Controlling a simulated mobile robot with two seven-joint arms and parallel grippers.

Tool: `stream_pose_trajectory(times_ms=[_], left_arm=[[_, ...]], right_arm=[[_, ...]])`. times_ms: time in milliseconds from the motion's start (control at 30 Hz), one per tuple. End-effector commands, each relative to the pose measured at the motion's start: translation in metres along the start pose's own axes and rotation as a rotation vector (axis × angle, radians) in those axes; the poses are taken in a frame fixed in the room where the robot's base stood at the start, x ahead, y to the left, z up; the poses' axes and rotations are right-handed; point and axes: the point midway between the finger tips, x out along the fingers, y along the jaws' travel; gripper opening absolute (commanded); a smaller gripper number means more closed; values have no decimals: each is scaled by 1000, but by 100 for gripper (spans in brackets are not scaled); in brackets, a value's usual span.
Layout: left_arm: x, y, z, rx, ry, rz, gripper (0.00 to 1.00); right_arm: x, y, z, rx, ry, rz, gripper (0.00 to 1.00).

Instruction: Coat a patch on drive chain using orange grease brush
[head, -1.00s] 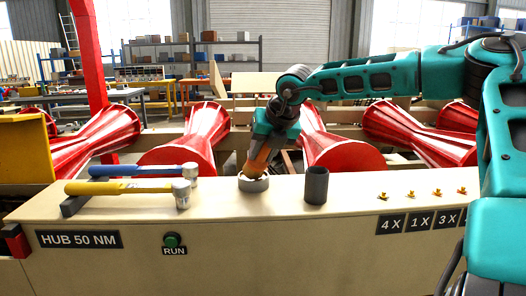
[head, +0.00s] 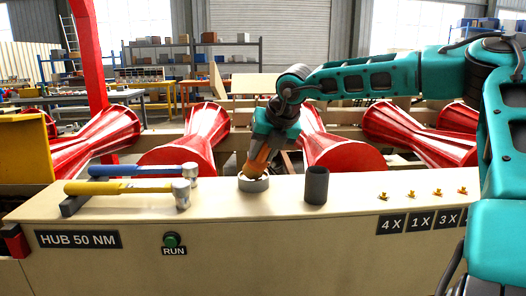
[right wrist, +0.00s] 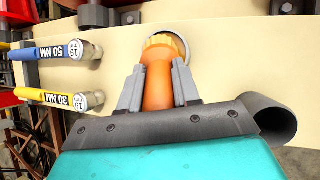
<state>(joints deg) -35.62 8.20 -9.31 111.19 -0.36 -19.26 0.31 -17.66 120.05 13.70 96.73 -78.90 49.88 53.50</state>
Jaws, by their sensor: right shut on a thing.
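My right gripper (head: 266,147) is shut on the orange grease brush (head: 257,161), and its grey fingers also show on either side of the handle in the right wrist view (right wrist: 158,90). The orange brush (right wrist: 157,78) points down, slightly tilted, with its lower end at a round, pale grey pot (head: 253,185) on the cream bench top. The pot's rim (right wrist: 187,45) shows behind the brush's yellow-orange end in the right wrist view. The bristles are hidden. I cannot make out the drive chain in either view. My left gripper is not in view.
A dark grey open tube (head: 316,186) stands just right of the pot. A blue-handled wrench (head: 130,170) and a yellow-handled wrench (head: 120,188) lie at left on a dark rest. Several small brass fittings (head: 411,194) sit at right. Red rollers (head: 180,152) stand behind the bench.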

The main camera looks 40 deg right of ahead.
Motion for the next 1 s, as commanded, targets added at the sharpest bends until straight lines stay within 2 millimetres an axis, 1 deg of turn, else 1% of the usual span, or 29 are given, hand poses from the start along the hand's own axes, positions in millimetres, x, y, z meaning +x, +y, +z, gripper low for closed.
stream_pose_trajectory(times_ms=[33, 500, 1000], left_arm=[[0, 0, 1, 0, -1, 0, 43], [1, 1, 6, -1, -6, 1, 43], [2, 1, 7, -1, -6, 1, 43]], right_arm=[[2, -1, -3, 1, 8, -3, 0], [3, -2, -4, 1, 11, -4, 0], [4, -2, -5, 2, 14, -6, 0]])
